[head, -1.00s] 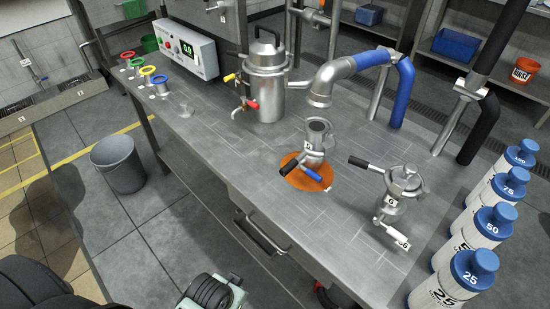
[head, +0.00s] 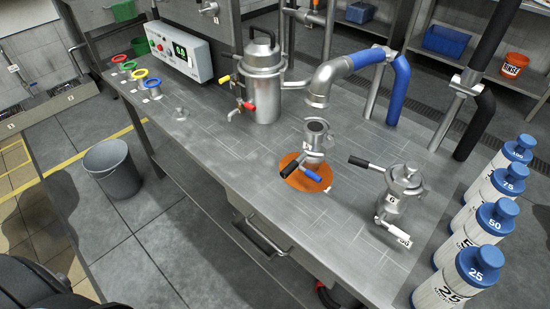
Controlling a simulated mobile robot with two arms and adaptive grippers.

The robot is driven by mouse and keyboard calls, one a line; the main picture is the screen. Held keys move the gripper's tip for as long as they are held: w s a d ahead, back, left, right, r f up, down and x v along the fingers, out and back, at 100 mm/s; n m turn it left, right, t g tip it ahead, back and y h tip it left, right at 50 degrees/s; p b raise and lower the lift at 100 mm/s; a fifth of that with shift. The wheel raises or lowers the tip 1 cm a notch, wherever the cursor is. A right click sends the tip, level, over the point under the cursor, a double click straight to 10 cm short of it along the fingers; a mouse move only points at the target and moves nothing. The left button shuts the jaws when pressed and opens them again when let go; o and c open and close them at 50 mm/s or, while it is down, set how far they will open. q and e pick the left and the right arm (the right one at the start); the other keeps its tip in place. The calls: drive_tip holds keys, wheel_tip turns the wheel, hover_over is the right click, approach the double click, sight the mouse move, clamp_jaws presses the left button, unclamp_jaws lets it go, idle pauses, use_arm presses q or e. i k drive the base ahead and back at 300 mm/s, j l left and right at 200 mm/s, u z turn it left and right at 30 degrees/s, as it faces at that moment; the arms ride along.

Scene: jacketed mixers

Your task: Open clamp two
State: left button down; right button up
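No label reading "two" can be made out, so I cannot tell which fitting is clamp two. A steel fitting with an open top (head: 315,138) stands over an orange disc (head: 299,184) on the bench; a black-ended handle and a blue handle (head: 311,174) show at its base. To its right stands a small lidded steel vessel (head: 403,180) with a clamp round its top, a black-ended handle (head: 358,161) pointing left and a white tagged handle (head: 395,234) low at its front. Neither of my grippers shows.
The steel bench (head: 230,165) carries a tall lidded pot (head: 263,85), a control box (head: 180,50) and coloured rings at the far left. Several blue-capped bottles (head: 465,278) line the right side. A grey bin (head: 112,168) stands on the floor. A blue-sleeved pipe (head: 350,67) bends over the bench.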

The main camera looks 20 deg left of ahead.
sight(329, 146)
drive_tip(key=j+z, duration=0.35)
drive_tip(key=j, duration=0.3)
drive_tip(key=k+j+z, duration=0.15)
drive_tip(key=j+z, duration=0.25)
drive_tip(key=j, duration=0.25)
